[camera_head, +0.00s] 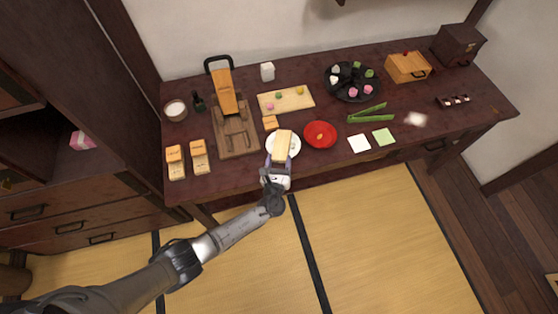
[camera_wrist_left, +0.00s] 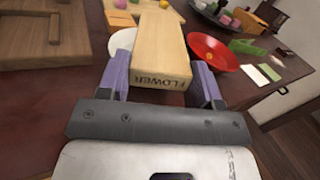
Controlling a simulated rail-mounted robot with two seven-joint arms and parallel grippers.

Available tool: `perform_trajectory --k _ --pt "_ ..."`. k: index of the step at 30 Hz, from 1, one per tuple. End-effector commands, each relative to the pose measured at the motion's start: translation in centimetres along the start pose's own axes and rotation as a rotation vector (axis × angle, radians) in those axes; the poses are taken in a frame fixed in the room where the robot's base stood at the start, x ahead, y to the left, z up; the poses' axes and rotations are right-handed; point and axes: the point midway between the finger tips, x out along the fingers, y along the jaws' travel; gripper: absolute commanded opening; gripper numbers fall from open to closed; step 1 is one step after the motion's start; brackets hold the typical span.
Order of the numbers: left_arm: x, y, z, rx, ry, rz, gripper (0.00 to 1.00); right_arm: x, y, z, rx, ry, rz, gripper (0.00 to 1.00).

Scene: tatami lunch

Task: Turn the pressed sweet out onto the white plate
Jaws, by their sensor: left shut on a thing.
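My left gripper (camera_head: 281,161) is shut on a pale wooden mould (camera_head: 283,143) at the front edge of the table. In the left wrist view the purple fingers (camera_wrist_left: 162,80) sit on both sides of the mould (camera_wrist_left: 158,45), whose near end reads "FLOWER". The mould is over the white plate (camera_head: 297,148), covering much of it. The plate's rim also shows in the left wrist view (camera_wrist_left: 118,42), left of the mould. I cannot tell whether the mould touches the plate. No pressed sweet shows on the visible part of the plate. My right gripper is not in view.
A red bowl (camera_head: 320,134) stands close right of the plate. A small wooden block (camera_head: 270,122) and a board (camera_head: 264,106) with coloured sweets lie behind it. A wooden press (camera_head: 236,138) and more moulds (camera_head: 200,160) stand left. Green tongs (camera_head: 366,117) lie right.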

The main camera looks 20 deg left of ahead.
Motion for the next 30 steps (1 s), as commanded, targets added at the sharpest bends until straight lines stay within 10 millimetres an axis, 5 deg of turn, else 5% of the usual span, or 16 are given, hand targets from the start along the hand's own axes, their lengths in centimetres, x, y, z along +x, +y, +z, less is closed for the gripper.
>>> perform_trajectory --k 24,30 --pt "0.3 -0.8 5.8 0.000 -0.001 0.000 0.42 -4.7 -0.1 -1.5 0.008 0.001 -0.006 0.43" --pt "0.3 -0.8 6.0 0.000 0.000 0.000 0.42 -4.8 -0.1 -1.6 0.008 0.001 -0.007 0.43"
